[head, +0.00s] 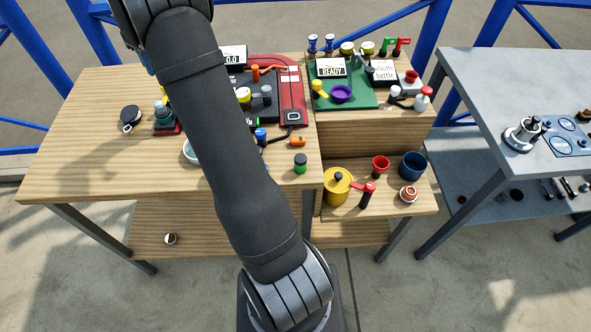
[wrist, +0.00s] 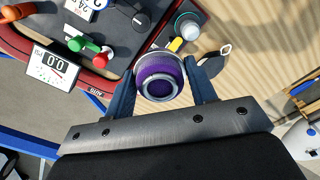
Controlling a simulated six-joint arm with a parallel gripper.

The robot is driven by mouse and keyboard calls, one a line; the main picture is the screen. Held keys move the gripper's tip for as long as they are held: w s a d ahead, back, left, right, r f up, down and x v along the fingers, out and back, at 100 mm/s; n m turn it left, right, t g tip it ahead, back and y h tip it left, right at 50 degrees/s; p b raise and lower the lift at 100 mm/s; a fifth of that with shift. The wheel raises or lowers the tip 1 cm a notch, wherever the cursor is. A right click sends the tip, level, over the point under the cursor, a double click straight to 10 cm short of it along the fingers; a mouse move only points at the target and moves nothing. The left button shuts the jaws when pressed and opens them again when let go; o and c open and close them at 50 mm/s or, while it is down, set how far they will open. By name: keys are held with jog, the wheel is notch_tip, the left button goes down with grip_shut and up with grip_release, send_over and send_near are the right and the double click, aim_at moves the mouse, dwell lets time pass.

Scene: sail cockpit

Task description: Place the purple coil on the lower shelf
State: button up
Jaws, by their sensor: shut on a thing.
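The purple coil (wrist: 159,77) sits between the two blue fingers of my gripper (wrist: 160,72) in the wrist view. The gripper is shut on it, and its round end with a dark centre faces the camera. I cannot tell how high it is above the table. In the head view my arm hides the gripper, and the coil is not visible there. A wooden lower shelf (head: 332,231) shows at the right of the main table; another low board (head: 190,247) lies under the main table.
The right shelf holds a yellow pot (head: 336,187), a red cup (head: 381,164), a blue cup (head: 412,166), a red-handled item (head: 367,195) and an orange-white ring (head: 408,194). Above it, a green mat (head: 362,103) carries a purple bowl (head: 341,93). A red panel (head: 292,72) stands on the main table.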

jog(key=w+d+m, duration=0.3)
jog(key=d, duration=1.4)
jog(key=s+d+m, duration=0.2)
jog(key=s+d, duration=0.2)
jog(key=d, duration=0.9)
jog(key=s+d+m, duration=0.3)
jog(key=d, duration=1)
jog(key=s+d+m, duration=0.3)
jog(key=s+d, duration=0.6)
jog(key=d, duration=0.2)
jog(key=s+d+m, duration=0.2)
jog(key=s+d, duration=0.2)
jog(key=s, duration=0.3)
jog(key=s+d+f+m, duration=0.1)
jog(key=s+d+m, duration=0.15)
jog(key=s, duration=0.55)
jog(key=s+d+m, duration=0.1)
jog(key=s+d, duration=0.3)
jog(key=s, duration=0.3)
send_over(382, 200)
notch_tip(382, 200, down, 31)
jog(key=shift+r, duration=0.1)
jog(key=shift+f, duration=1.95)
